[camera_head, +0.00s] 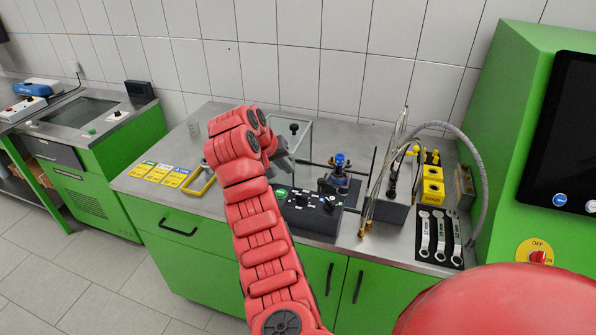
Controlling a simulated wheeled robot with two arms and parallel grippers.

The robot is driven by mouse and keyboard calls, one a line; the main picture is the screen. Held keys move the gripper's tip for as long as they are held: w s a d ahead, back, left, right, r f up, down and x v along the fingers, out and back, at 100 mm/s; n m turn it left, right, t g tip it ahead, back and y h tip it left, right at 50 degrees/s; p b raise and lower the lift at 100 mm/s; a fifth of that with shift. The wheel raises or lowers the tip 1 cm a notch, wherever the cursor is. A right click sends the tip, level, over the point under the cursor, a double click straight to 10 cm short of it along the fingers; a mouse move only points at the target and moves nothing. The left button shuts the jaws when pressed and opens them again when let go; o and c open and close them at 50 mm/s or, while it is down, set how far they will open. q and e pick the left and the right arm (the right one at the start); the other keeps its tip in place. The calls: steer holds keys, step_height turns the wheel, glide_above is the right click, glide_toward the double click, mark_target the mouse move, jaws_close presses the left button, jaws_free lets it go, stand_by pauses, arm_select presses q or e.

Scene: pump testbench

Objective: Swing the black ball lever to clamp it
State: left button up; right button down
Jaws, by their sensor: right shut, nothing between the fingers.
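My right arm reaches up from the bottom middle over the bench. Its grey gripper (284,163) shows only partly beyond the red wrist and is shut with nothing in it. A small black ball (294,128) stands up behind and slightly right of the gripper, by a clear-walled box (303,140). I cannot tell for sure that it is the ball lever, or whether it touches the gripper. A pump-like unit with a blue top (340,162) stands to the right of the gripper. My left gripper is not in view.
A black control box (306,212) sits at the bench's front edge. Hoses (385,175), yellow blocks (432,187) and several wrenches (440,235) are to the right. A green cabinet (510,130) bounds the right side.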

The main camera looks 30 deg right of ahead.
mark_target(322, 182)
steer(key=p+x, duration=0.3)
steer(key=x, duration=0.5)
steer(key=shift+d+f, duration=0.15)
steer(key=shift+d, duration=0.05)
steer(key=d, duration=0.1)
steer(key=d+p, duration=0.1)
steer(key=s+d+f+p, duration=0.1)
steer(key=shift+s+d, duration=0.25)
steer(key=shift+d, duration=0.1)
steer(key=shift+f, duration=0.1)
steer(key=shift+w, duration=0.1)
